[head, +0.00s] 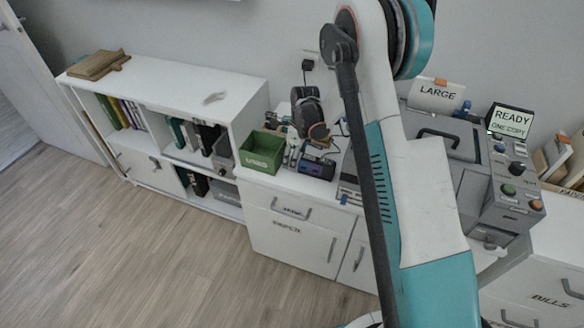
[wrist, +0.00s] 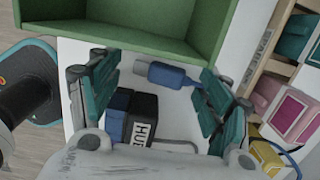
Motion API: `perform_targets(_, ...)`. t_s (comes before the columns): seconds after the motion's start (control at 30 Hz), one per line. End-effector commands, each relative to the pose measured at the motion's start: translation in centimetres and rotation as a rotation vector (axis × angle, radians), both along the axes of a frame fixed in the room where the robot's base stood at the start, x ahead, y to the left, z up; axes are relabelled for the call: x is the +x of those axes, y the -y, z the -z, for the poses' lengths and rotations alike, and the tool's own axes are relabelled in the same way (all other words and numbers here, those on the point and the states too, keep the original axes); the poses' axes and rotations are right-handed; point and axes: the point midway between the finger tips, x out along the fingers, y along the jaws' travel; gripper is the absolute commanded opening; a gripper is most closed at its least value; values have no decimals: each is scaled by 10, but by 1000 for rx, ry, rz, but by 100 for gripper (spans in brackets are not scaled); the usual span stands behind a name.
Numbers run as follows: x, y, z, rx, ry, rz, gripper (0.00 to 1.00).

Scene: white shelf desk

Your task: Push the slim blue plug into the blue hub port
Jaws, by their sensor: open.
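The slim blue plug (wrist: 172,76) lies on the white top in the wrist view, with a pale grey end on its left. It sits between the spread teal fingers of my gripper (wrist: 160,84), which is open and not closed on it. The hub (wrist: 143,125) is a dark box lettered HUB, nearer the palm, with blue parts at its left side. My palm hides part of the hub, and I cannot make out the blue port's opening. In the head view my gripper (head: 296,150) is over the desk, behind the dark blue box (head: 316,167).
A green bin (wrist: 120,38) stands just beyond the fingers; it also shows in the head view (head: 262,152). At the right of the wrist view are a wooden rack with pink (wrist: 290,115) and teal items and a yellow piece (wrist: 265,155) with a cable. A grey machine (head: 500,180) stands farther right.

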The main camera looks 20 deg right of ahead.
Motion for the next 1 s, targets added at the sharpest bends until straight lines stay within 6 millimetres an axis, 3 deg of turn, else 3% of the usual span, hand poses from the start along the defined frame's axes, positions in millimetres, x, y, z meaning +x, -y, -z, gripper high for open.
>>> perform_targets(0.2,0,0,1,0,0,0,72)
perform_targets(0.4,0,0,1,0,0,0,34)
perform_targets(0.77,0,0,0,0,0,0,34)
perform_targets(1.0,0,0,-17,0,0,0,34)
